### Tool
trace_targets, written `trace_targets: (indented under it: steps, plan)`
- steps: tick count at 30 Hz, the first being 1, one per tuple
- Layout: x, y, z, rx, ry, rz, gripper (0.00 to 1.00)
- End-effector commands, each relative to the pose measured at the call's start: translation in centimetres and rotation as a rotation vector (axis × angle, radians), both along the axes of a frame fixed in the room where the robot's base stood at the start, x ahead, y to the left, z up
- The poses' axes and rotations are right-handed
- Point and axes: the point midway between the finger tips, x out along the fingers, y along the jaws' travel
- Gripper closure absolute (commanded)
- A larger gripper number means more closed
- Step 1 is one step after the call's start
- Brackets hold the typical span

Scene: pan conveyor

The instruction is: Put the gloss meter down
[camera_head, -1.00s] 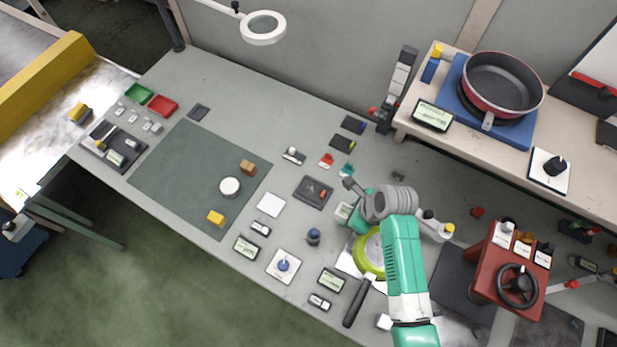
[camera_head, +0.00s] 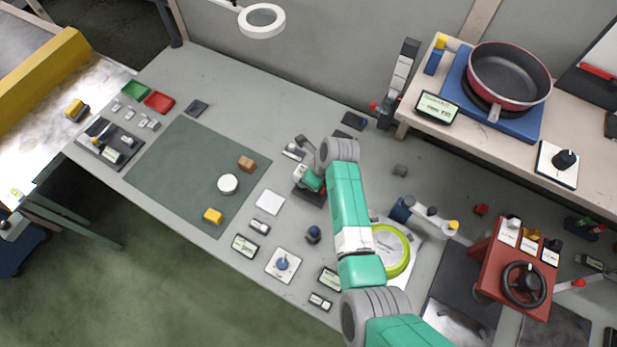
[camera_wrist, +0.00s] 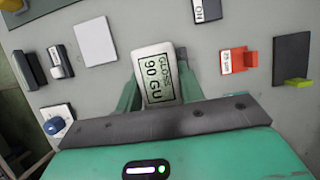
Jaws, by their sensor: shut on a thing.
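The gloss meter (camera_wrist: 158,72) is a pale block with a screen reading "GLOSS 90 GU". It stands between the two green fingers of my gripper (camera_wrist: 159,88), which is shut on it.
A white square (camera_head: 270,202) lies left of the gripper, with a dark mat (camera_head: 185,175) beyond it. A small toggle device (camera_head: 293,152) is just behind. A red clip (camera_wrist: 239,61) shows to the right in the wrist view. A green-rimmed round dish (camera_head: 404,250) stands right of the arm.

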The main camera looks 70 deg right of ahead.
Motion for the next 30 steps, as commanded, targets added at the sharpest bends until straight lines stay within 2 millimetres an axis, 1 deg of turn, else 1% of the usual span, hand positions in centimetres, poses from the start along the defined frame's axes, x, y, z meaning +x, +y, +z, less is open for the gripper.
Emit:
trace_targets:
  steps: [1,4,11,16,17,18,19,20,27,30]
  plan:
    - [0.0,0.0,-1.0,0.001,0.001,-0.001,0.98]
    - [-0.1,0.0,-2.6,0.002,0.0,-0.001,0.98]
    - [0.0,0.0,-2.7,0.0,-0.001,-0.001,0.98]
    - [0.0,0.0,-3.2,-0.001,-0.001,-0.001,0.98]
    - [-0.1,0.0,-3.2,0.0,0.0,-0.001,0.56]
    - [-0.1,0.0,-3.1,0.0,0.0,-0.001,0.48]
    - [-0.1,0.0,-3.1,0.0,0.0,-0.001,0.42]
    - [-0.1,0.0,-3.1,0.0,0.0,-0.001,0.4]
    - [-0.1,0.0,-3.1,0.0,0.0,-0.001,0.4]
    - [-0.2,0.0,-2.1,0.0,0.0,0.0,0.4]
